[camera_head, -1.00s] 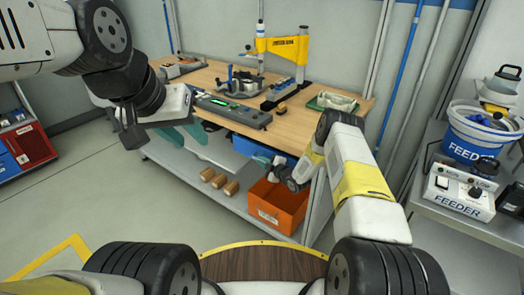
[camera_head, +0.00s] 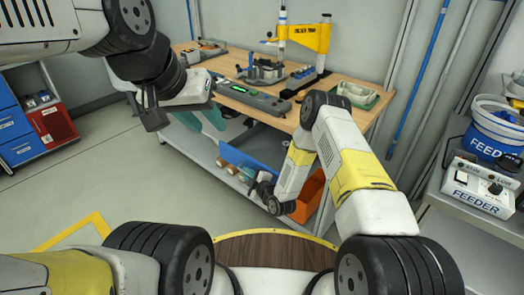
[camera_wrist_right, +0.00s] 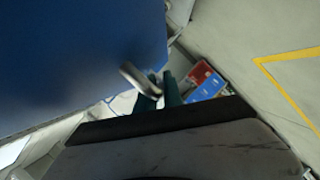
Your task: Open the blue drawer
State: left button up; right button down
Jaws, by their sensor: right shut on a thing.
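The blue drawer (camera_head: 238,158) hangs under the wooden workbench and stands pulled out from it, its front facing the lower left. In the right wrist view the blue front (camera_wrist_right: 75,60) fills the upper left, with a silver handle (camera_wrist_right: 138,78) at its edge. My right gripper (camera_head: 262,184) is at the drawer front, shut on the handle; its fingertips are small and partly hidden in the head view.
The workbench (camera_head: 350,85) carries a yellow press and a grey device (camera_head: 247,97). A feeder stand (camera_head: 450,215) is at right. A blue-and-red cabinet (camera_head: 50,125) is at left, with open floor between.

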jog(key=s+a, duration=0.5)
jog(key=s, duration=0.2)
jog(key=shift+f, duration=0.1)
jog(key=c, duration=1.8)
grip_release()
jog(key=shift+o, duration=0.2)
jog(key=shift+s, duration=0.15)
jog(key=v, duration=0.7)
jog(key=shift+s+d, duration=0.2)
jog(key=shift+s, duration=0.05)
